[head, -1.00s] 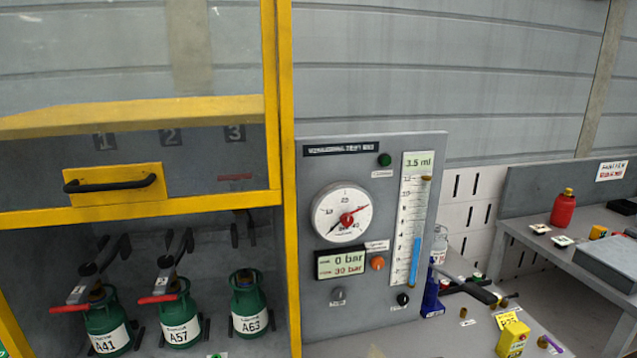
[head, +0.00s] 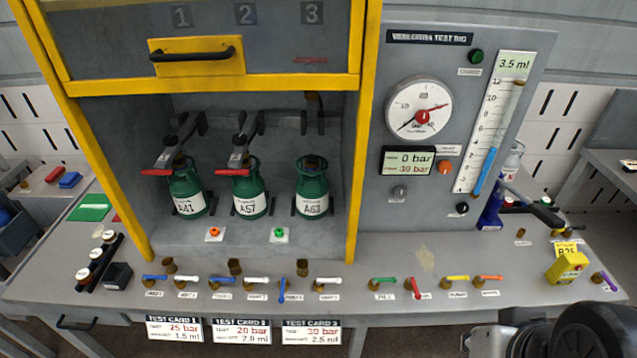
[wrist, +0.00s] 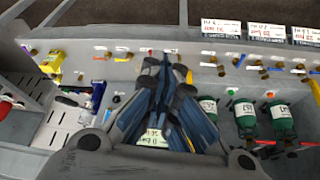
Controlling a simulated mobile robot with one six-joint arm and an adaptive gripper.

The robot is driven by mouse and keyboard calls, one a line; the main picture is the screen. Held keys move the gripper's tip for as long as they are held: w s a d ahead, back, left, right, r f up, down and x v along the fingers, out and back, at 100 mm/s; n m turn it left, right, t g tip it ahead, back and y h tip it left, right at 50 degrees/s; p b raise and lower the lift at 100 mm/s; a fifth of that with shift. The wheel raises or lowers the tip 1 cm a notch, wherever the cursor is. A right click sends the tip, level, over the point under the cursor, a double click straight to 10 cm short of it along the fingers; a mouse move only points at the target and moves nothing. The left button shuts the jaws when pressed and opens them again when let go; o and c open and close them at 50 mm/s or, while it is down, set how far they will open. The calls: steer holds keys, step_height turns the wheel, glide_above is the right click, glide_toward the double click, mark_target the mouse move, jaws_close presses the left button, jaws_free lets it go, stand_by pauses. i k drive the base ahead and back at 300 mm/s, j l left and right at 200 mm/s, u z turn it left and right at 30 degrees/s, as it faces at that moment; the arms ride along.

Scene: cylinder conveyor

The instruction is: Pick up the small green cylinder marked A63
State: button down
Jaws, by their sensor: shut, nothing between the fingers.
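The small green cylinder A63 (head: 312,190) stands upright in the bay under number 3, rightmost of the three in the head view. Its white label faces forward. Its clamp (head: 313,112) stands up behind it, clear of its top. In the wrist view, which is turned round, A63 (wrist: 208,107) is the leftmost green cylinder, right of my gripper. My gripper (wrist: 166,62) is shut and empty, apart from the cylinder. In the head view only part of my arm shows at the bottom right, and the fingers are out of frame.
Cylinders A57 (head: 249,195) and A41 (head: 186,192) stand left of A63 with red-handled clamps over their tops. A yellow frame (head: 360,150) edges the bay, with a raised guard above. Coloured valve levers (head: 328,281) line the bench front. The gauge panel (head: 400,225) stands to the right.

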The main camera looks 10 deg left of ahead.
mark_target(312, 186)
steer(key=i+u, duration=0.1)
steer(key=u, duration=0.75)
steer(key=i+l+u, duration=0.15)
steer(key=u, duration=0.25)
steer(key=l+u, duration=0.1)
steer(key=u, duration=0.35)
steer(key=i+l+u, duration=0.1)
steer(key=u, duration=0.3)
steer(key=i+l, duration=0.1)
steer(key=l, duration=0.25)
